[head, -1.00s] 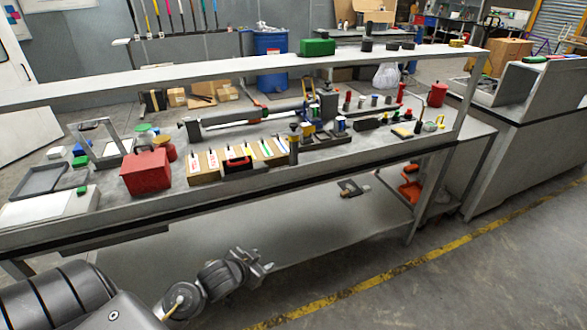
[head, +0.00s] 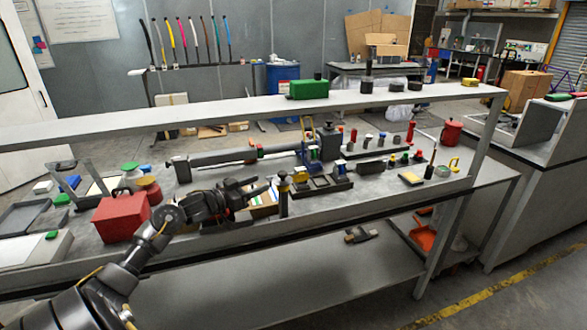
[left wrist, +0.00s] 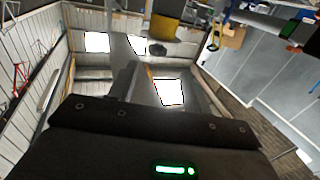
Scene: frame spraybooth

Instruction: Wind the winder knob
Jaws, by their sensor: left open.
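A dark upright post with a yellow band and a dark rounded top (head: 283,188) stands at the bench's front edge; it looks like the winder knob, but I cannot be sure. My left gripper (head: 260,187) is open and empty, just left of this post, its fingers pointing right towards it. A small gap seems to remain between them. In the left wrist view, a yellow part (left wrist: 167,32) shows at the top, probably the post's band. My left arm hides part of the boards behind it. My right gripper is not in view.
A red box (head: 120,218) stands close left of my left wrist. A long grey rail device (head: 225,156) lies behind the gripper. Black trays (head: 325,183) sit right of the post.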

